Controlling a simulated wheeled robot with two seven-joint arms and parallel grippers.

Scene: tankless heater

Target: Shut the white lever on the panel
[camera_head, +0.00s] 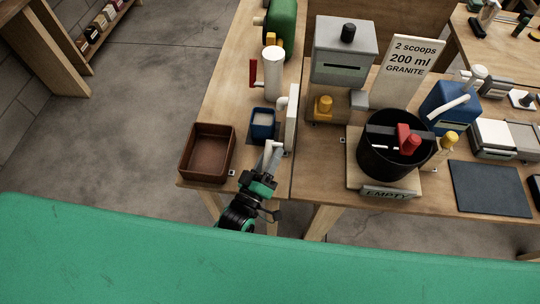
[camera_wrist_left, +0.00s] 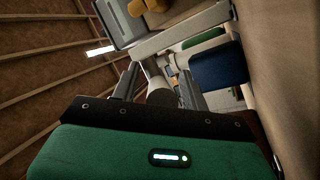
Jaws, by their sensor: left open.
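The white panel (camera_head: 291,122) stands upright at the left part of the bench, seen nearly edge-on in the head view. A white lever (camera_head: 269,153) sticks out at its near end. My left gripper (camera_head: 267,166) is at the lever, with its arm below. In the left wrist view my left gripper (camera_wrist_left: 157,90) is open, and a pale round lever end (camera_wrist_left: 160,97) lies between its two fingers. I cannot tell whether the fingers touch it. A light bar (camera_wrist_left: 180,35) crosses beyond the fingertips. My right gripper is not in view.
A white cylinder with a red handle (camera_head: 272,75) stands farther back. A grey machine (camera_head: 344,65) and a black pot (camera_head: 388,158) stand to the right.

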